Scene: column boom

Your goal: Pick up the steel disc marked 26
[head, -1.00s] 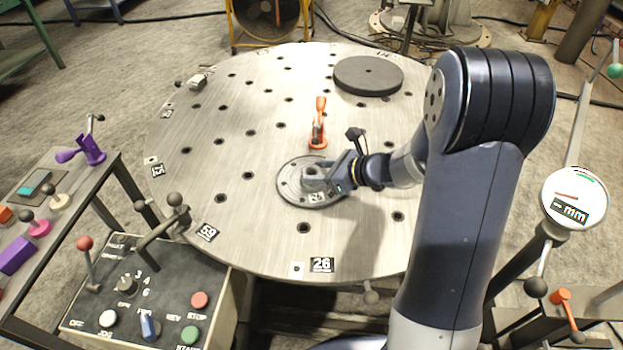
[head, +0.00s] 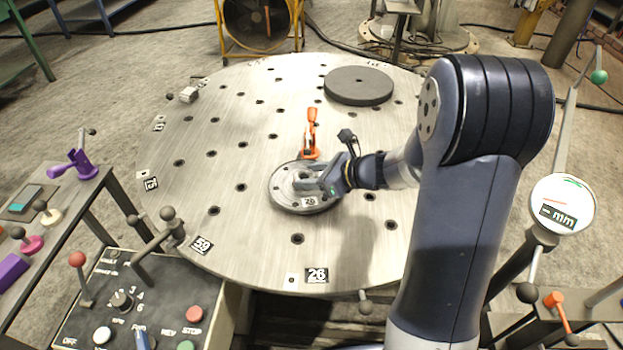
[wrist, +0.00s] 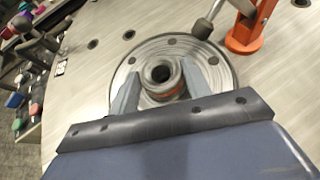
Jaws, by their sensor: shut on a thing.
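The round steel disc (head: 281,199) is on or just above the big round plate, near its middle; I cannot tell whether there is a gap under it. It has a raised hub with a centre hole and a small dark label, too small to read surely. My gripper (head: 309,184) reaches in from the right and is shut on the hub. In the wrist view the disc (wrist: 208,58) lies flat to the camera, and the fingers of my gripper (wrist: 164,88) press on both sides of the hub, which shows an orange band.
An orange toggle clamp (head: 310,140) stands right behind the disc, very close; it also shows in the wrist view (wrist: 248,35). A dark round slab (head: 358,85) lies at the back of the steel plate (head: 225,130). A control box (head: 125,305) stands front left.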

